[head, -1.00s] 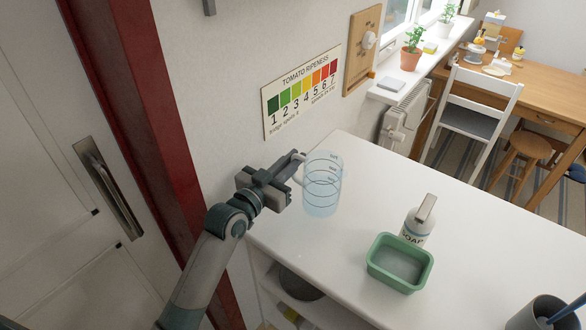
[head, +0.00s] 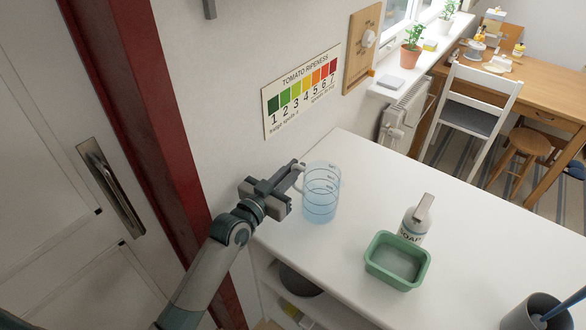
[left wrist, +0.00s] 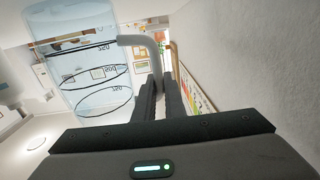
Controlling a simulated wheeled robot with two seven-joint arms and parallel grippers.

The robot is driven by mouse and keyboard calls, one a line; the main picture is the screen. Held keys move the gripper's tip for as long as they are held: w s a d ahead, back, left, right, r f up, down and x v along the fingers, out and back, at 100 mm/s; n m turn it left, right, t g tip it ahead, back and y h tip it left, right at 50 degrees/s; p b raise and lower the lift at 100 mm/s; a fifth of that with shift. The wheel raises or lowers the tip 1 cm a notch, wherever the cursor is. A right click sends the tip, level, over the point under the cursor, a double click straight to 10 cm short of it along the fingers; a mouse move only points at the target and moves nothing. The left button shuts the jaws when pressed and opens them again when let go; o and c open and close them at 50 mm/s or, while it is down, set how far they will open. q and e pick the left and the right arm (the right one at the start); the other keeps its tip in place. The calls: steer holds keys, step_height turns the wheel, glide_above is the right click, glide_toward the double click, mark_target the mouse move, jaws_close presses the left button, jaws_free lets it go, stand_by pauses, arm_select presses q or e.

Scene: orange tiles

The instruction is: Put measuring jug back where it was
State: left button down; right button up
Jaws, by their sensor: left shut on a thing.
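The clear, bluish measuring jug (head: 321,194) with dark ring markings is upright at the left part of the white counter (head: 345,262). I cannot tell whether its base touches the counter. My left gripper (head: 294,174) comes from the left and is shut on the jug's grey handle. In the left wrist view the fingers (left wrist: 159,92) close around the lower part of the handle (left wrist: 150,46), and the jug's body (left wrist: 88,65) is to their left. My right gripper is not in view.
A green tub (head: 397,261) and a soap bottle (head: 414,222) stand to the jug's right. A dark cup (head: 530,315) is at the lower right. The wall with the ripeness chart (head: 301,92) is behind. The counter's far part is clear.

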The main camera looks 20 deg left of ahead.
arm_select(q)
steer(key=shift+f, duration=0.15)
steer(key=c, duration=1.8)
jaws_free()
steer(key=shift+f+b, duration=0.1)
steer(key=shift+b, duration=0.2)
steer(key=shift+s+a, duration=0.1)
steer(key=shift+s, duration=0.05)
steer(key=b+v, duration=0.4)
steer(key=v, duration=1.3)
steer(key=shift+b, duration=0.4)
